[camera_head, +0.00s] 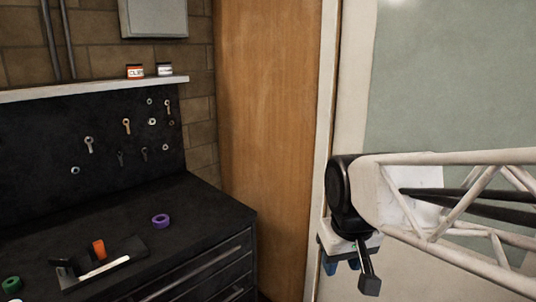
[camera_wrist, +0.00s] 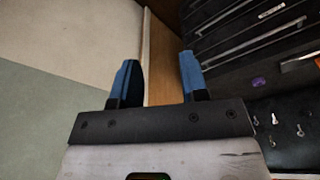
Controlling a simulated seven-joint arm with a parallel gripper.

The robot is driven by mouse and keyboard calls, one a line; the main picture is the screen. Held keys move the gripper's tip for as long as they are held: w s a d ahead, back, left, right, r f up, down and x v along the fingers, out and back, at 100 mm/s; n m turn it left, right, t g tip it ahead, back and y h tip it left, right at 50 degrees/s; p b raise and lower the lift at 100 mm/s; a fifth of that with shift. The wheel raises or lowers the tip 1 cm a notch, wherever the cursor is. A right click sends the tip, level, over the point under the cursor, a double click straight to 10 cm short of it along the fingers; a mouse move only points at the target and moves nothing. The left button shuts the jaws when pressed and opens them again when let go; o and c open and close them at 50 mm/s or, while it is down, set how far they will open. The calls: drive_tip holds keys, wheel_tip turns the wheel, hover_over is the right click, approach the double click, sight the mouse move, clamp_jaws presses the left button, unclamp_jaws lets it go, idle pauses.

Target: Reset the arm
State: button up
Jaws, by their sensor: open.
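My gripper (camera_wrist: 157,75) shows in the wrist view with its two blue fingers spread apart and nothing between them. In the head view my gripper (camera_head: 342,265) hangs below the end of my arm at the right, its blue fingertips partly hidden by the wrist parts. It is in the air, to the right of the dark workbench and apart from it, in front of the pale door frame.
The dark workbench (camera_head: 190,200) at left holds a purple ring (camera_head: 160,220), a green ring (camera_head: 11,284) and a black tray (camera_head: 130,247) with an orange piece (camera_head: 99,249). Tools hang on the pegboard (camera_head: 50,150). A shelf (camera_head: 60,90) bears two small containers.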

drive_tip(key=s+d+f+m, duration=0.2)
drive_tip(key=s+d+f, duration=0.2)
drive_tip(key=s, duration=0.5)
drive_tip(key=shift+d, duration=0.5)
